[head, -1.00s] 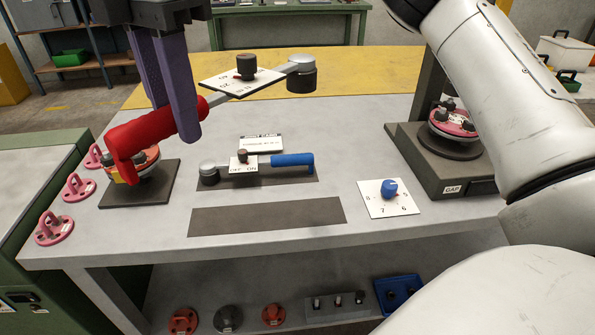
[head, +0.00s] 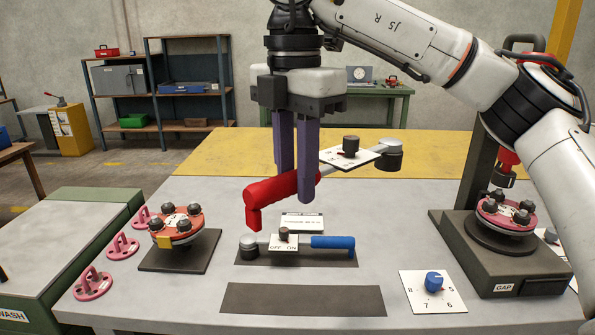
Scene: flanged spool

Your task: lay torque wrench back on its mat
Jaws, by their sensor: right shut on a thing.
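My right gripper (head: 293,186), with purple fingers, is shut on the red handle of a torque wrench (head: 268,192). It holds the wrench above the table, with its red end toward the lower left and its grey shaft, white dial plate and dark round head toward the upper right. A blue-handled wrench (head: 332,242) with an OFF/ON plate lies on the rear dark mat (head: 330,262). The front dark mat (head: 303,300) is bare. A white card (head: 302,222) stands behind the blue-handled wrench. My left gripper is not in view.
A red flanged spool part (head: 178,225) sits on a dark plate at the left, beside several pink ringed pieces (head: 122,248). A blue knob on a numbered plate (head: 433,282) lies right of the bare mat. A GAP-labelled stand (head: 510,270) with a pink flange is at the right.

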